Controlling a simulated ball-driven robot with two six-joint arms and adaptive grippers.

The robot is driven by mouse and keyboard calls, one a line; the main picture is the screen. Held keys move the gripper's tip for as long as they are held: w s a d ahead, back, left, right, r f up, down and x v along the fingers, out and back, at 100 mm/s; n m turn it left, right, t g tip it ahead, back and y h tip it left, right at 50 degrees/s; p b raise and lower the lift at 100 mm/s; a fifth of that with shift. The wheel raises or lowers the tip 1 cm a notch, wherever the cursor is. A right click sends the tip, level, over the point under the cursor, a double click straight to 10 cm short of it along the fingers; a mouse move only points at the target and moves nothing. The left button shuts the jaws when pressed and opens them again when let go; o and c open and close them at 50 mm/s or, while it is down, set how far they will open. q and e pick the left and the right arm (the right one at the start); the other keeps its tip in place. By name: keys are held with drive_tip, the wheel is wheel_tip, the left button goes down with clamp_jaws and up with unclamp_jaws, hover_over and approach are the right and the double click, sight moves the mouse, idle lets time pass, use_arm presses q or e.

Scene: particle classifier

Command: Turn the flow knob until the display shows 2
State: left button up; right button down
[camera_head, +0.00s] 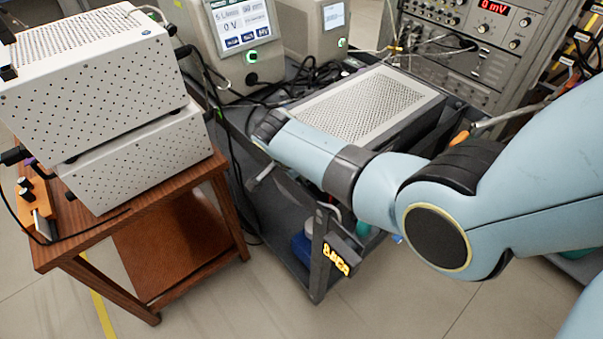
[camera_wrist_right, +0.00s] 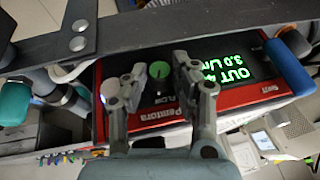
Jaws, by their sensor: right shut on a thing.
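In the head view my right arm reaches across to the cart; the knob and display do not show there. My left gripper is in neither view.
A grey cart (camera_head: 318,255) holds a perforated-top box (camera_head: 370,105), with cables behind it. Two white perforated boxes stand on a wooden table (camera_head: 120,220) at the left. A blue handle (camera_wrist_right: 290,68) borders the display's right side. Instruments fill the back.

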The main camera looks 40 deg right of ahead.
drive_tip(key=g+b, duration=0.1)
drive_tip(key=b, duration=0.1)
drive_tip(key=g+b, duration=0.2)
drive_tip(key=b, duration=0.1)
drive_tip(key=w+n+g+b, duration=0.1)
drive_tip(key=b, duration=0.1)
drive_tip(key=shift+f+g, duration=0.25)
drive_tip(key=shift+g, duration=0.15)
drive_tip(key=shift+r+g+h+b, duration=0.15)
drive_tip(key=shift+g+h+b, duration=0.15)
drive_tip(key=shift+g+b, duration=0.6)
drive_tip(key=shift+t, duration=0.3)
drive_tip(key=c, duration=1.3)
unclamp_jaws()
drive_tip(key=shift+c, duration=0.2)
drive_tip(key=v, duration=1.2)
drive_tip(key=shift+a, duration=0.1)
